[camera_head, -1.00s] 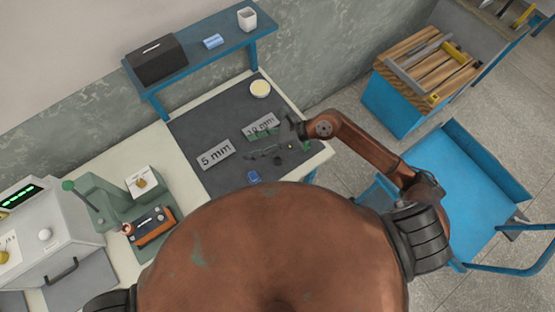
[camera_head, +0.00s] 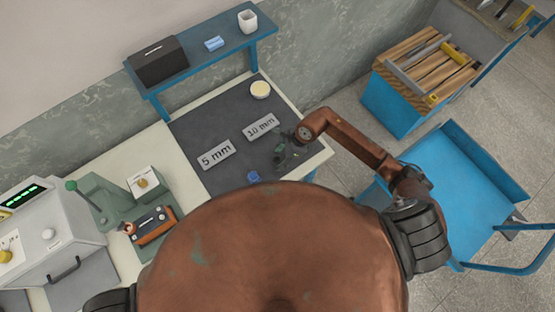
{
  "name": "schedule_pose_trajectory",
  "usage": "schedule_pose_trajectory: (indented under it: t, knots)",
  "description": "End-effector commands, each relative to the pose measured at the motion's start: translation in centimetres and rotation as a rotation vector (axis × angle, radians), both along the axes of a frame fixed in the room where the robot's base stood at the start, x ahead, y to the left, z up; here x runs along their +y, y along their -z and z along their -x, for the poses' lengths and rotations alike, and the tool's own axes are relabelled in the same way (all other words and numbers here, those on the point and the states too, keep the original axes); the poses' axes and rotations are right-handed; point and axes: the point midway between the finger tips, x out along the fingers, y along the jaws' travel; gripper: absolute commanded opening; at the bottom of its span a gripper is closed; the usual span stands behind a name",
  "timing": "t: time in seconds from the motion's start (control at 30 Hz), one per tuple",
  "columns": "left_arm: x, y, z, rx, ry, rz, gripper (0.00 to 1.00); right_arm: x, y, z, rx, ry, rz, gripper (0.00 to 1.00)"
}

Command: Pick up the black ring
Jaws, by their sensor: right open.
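I cannot make out the black ring; a small dark ring would be hard to tell on the dark mat (camera_head: 215,125), and my right gripper may cover it. My right gripper (camera_head: 281,160) is open, pointing down over the right part of the mat, just below the "10 mm" plate. It looks small and dark, and its fingertips are hard to separate from the mat. My left gripper is not in view.
On the mat are the "5 mm" plate (camera_head: 216,155), the "10 mm" plate (camera_head: 262,126), a small blue item (camera_head: 254,176) and a round cream-topped dish (camera_head: 260,89). A green press (camera_head: 105,203) stands left. A blue shelf (camera_head: 205,61) runs behind. The mat's middle is clear.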

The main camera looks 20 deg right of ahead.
Motion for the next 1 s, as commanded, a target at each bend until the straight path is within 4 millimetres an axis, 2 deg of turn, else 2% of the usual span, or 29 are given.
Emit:
schedule_pose_trajectory:
  t: [0.27, 0.73, 1.0]
  knots:
    - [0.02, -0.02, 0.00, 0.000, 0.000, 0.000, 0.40, 0.17, 0.44, 0.00, 0.001, 0.000, 0.000, 0.51]
    - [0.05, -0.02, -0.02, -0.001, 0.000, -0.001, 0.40, 0.16, 0.40, -0.01, 0.001, 0.000, 0.000, 0.19]
    - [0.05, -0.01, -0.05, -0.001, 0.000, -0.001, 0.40, 0.16, 0.29, -0.03, 0.000, 0.000, -0.001, 0.18]
